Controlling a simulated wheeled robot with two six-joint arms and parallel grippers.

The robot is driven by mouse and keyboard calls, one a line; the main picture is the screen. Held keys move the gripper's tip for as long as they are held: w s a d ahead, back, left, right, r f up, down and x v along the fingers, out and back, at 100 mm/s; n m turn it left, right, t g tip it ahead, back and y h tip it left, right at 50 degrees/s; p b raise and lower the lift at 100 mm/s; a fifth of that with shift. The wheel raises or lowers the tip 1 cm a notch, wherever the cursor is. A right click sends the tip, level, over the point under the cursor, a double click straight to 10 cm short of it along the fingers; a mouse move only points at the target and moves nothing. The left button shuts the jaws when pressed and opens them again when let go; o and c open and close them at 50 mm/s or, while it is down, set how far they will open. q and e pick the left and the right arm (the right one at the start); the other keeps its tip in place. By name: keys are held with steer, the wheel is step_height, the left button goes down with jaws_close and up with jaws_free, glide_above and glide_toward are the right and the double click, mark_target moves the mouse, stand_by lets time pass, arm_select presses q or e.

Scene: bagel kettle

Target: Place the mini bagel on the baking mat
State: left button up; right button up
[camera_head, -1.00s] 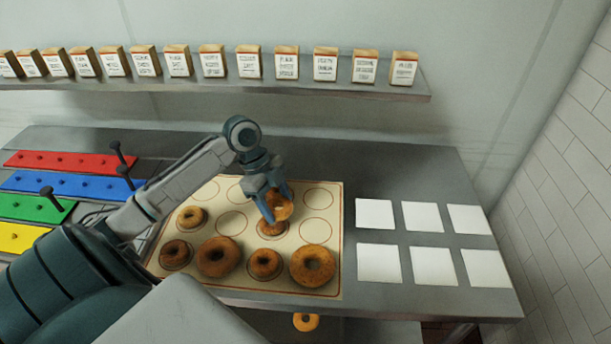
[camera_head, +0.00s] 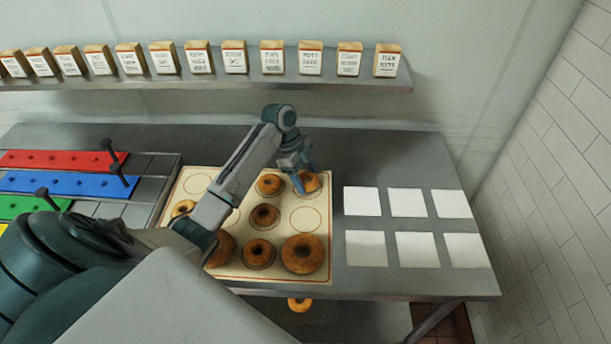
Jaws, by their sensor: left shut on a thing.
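The tan baking mat (camera_head: 324,273) lies on the steel counter, printed with ring outlines. My left gripper (camera_head: 304,184) is over the mat's far right ring, shut on a small brown mini bagel (camera_head: 313,184). The fingers partly cover this bagel, and I cannot tell whether it touches the mat. Other bagels sit on the mat, including one just left of the gripper (camera_head: 270,184), one in the middle (camera_head: 265,215) and a large one at front right (camera_head: 302,254). My left arm hides part of the mat. My right gripper is not in view.
White square sheets (camera_head: 407,202) lie right of the mat. Red, blue and green strips (camera_head: 65,183) with upright black knobs are at the left. A shelf of labelled packets (camera_head: 272,58) runs above the back. Another bagel (camera_head: 300,304) shows below the counter's front edge.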

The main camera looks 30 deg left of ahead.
arm_select(q)
steer(key=shift+f, duration=0.65)
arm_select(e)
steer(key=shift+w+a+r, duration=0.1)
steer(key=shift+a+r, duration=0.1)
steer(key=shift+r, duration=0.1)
arm_select(q)
steer(key=shift+f, duration=0.15)
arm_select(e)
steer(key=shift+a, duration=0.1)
arm_select(q)
steer(key=o, duration=1)
steer(key=shift+c, duration=0.2)
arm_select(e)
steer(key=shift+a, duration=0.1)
